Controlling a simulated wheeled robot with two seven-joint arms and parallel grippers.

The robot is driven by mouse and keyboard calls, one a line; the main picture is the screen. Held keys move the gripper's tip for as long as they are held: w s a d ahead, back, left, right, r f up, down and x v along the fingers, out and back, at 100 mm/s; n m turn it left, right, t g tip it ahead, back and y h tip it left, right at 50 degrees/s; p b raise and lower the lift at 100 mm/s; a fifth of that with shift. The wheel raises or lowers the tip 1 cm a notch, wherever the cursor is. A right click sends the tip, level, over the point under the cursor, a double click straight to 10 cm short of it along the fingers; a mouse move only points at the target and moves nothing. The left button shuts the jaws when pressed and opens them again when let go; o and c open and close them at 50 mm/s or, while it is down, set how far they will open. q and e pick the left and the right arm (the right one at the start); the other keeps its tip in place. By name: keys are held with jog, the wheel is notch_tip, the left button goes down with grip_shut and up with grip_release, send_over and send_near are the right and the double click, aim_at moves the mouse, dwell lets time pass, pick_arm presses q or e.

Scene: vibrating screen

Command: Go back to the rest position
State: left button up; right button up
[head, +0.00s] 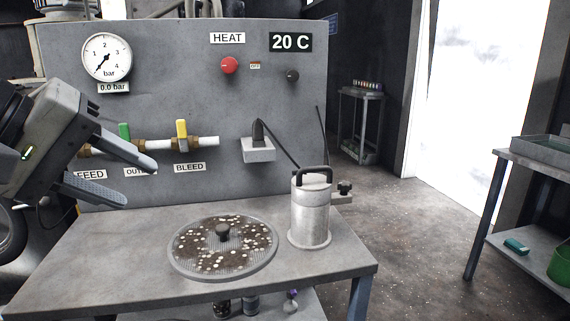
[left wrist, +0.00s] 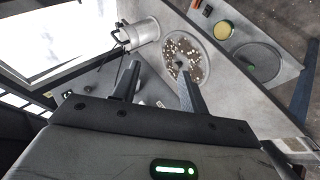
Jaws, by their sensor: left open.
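My left gripper (head: 122,172) is open and empty at the left of the head view, in front of the grey panel near the valves. In the left wrist view its two fingers (left wrist: 160,85) stand apart with nothing between them. The right gripper is not in view. A round screen (head: 224,262) with dark material and pale pieces lies on the grey bench, with a dark knob at its middle. It also shows in the left wrist view (left wrist: 201,47). A silver canister (head: 310,215) with a dark handle stands upright to the right of the screen.
The grey panel (head: 200,60) carries a gauge (head: 107,57) reading 0.0 bar, a green valve handle (head: 125,132), a yellow valve handle (head: 182,135), a red knob (head: 229,65) and a 20 C display (head: 291,42). A side table (head: 540,160) stands at right. Floor between is clear.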

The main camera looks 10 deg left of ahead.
pick_arm(q)
jog(key=w+d+f+n+g+h+p, duration=0.15)
jog(key=d+f+n+h, duration=0.35)
jog(key=d+n+h, duration=0.5)
jog(key=w+a+f+n+t+y, duration=0.3)
jog(key=f+n+t, duration=0.3)
jog(key=n, duration=1)
jog(key=w+a+f+n+t+y, duration=0.2)
jog(key=f+n+t, duration=0.45)
jog(key=n, duration=0.95)
jog(key=s+d+f+n+g+y, duration=0.2)
jog(key=s+f+n+g, duration=0.1)
jog(key=f+n, duration=0.3)
jog(key=s+d+f+n+g+y+p, duration=0.1)
jog(key=s+d+f+n+g+y, duration=0.1)
jog(key=f+n, duration=0.5)
jog(key=s+d+f+n+g+y, duration=0.2)
jog(key=s+f+n, duration=0.4)
jog(key=f, duration=0.5)
jog(key=shift+s+d+n+g, duration=0.25)
jog(key=shift+d+n+g, duration=0.45)
jog(key=shift+d+g, duration=0.3)
